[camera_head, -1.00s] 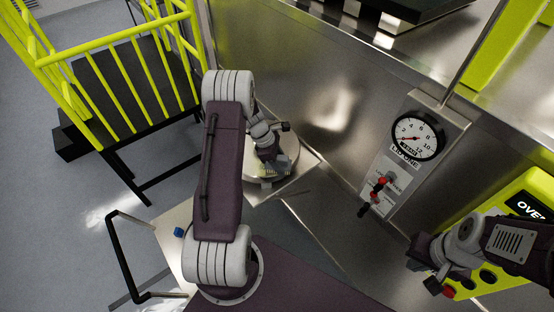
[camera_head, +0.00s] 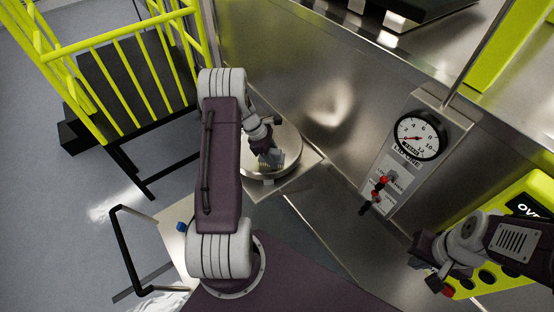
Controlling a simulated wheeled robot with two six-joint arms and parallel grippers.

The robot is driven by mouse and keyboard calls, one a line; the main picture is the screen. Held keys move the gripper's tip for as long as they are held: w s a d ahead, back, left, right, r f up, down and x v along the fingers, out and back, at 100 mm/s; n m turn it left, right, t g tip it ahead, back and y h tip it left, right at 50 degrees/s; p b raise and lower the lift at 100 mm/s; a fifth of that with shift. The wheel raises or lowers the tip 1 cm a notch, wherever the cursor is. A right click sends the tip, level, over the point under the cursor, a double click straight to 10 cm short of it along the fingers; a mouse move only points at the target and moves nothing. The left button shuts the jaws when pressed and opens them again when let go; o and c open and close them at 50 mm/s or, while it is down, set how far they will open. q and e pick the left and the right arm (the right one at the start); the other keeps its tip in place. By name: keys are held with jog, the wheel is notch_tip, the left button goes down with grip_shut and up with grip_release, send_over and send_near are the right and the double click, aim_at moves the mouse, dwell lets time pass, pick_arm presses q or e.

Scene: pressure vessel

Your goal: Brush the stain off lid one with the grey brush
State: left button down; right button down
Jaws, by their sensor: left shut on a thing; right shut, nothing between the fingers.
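Lid one (camera_head: 287,143) appears to be the round, shiny metal disc on a square metal plate, left of the panel marked "LID ONE". My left gripper (camera_head: 265,148) reaches down over the disc and is shut on the grey brush (camera_head: 271,160). The brush is low over the disc's middle; I cannot tell whether its bristles touch. The gripper and brush cover part of the lid, and no stain can be made out. My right gripper (camera_head: 433,266) is shut and empty at lower right, in front of the yellow-green panel, far from the lid.
A pressure gauge (camera_head: 418,136) and red-tipped valve handle (camera_head: 381,181) sit on the steel wall. A yellow-green railing (camera_head: 110,50) with dark steps stands at left. A small blue object (camera_head: 182,226) lies left of my arm. A black handle (camera_head: 121,250) is at lower left.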

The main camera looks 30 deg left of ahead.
pick_arm(q)
jog(key=shift+w+a+f, duration=0.1)
jog(key=shift+w+a, duration=0.15)
jog(key=shift+a, duration=0.4)
jog(key=shift+w+a, duration=0.25)
jog(key=shift+a, duration=0.55)
pick_arm(e)
jog(key=shift+s+d+f, duration=0.1)
jog(key=shift+s+d, duration=0.15)
jog(key=shift+d, duration=0.05)
pick_arm(q)
jog(key=shift+a+r, duration=0.1)
jog(key=shift+r, duration=0.1)
